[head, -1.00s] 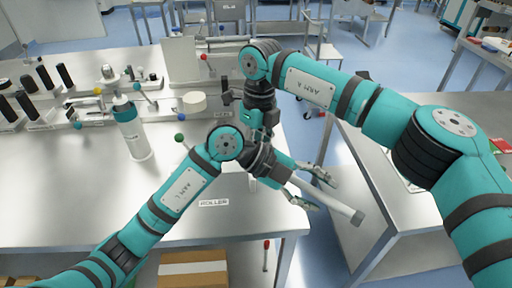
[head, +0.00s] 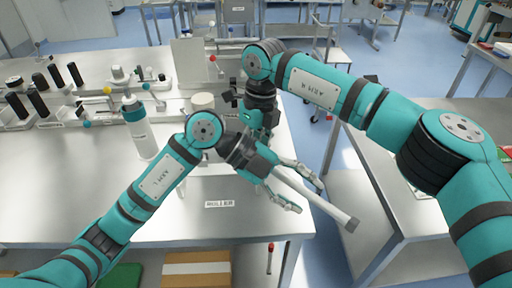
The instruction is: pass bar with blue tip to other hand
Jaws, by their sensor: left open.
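A long pale bar (head: 322,206) slants down to the right, over the floor gap beside the table. Its lower right end is grey; no blue tip shows on it, and its upper left end is hidden at my left gripper. My left gripper (head: 301,187) is open, with one finger on either side of the bar. I cannot tell whether the fingers touch it. My right arm comes in from the right and its dark wrist (head: 261,95) points down behind my left wrist. The right fingers are hidden, so I cannot tell what they hold.
The steel table (head: 60,205) carries a white bottle with a teal cap (head: 138,128), a white cylinder (head: 203,102), black rollers (head: 41,82) and a ROLLER label (head: 220,204). A second steel table (head: 370,150) stands right, across a floor gap. Boxes sit underneath.

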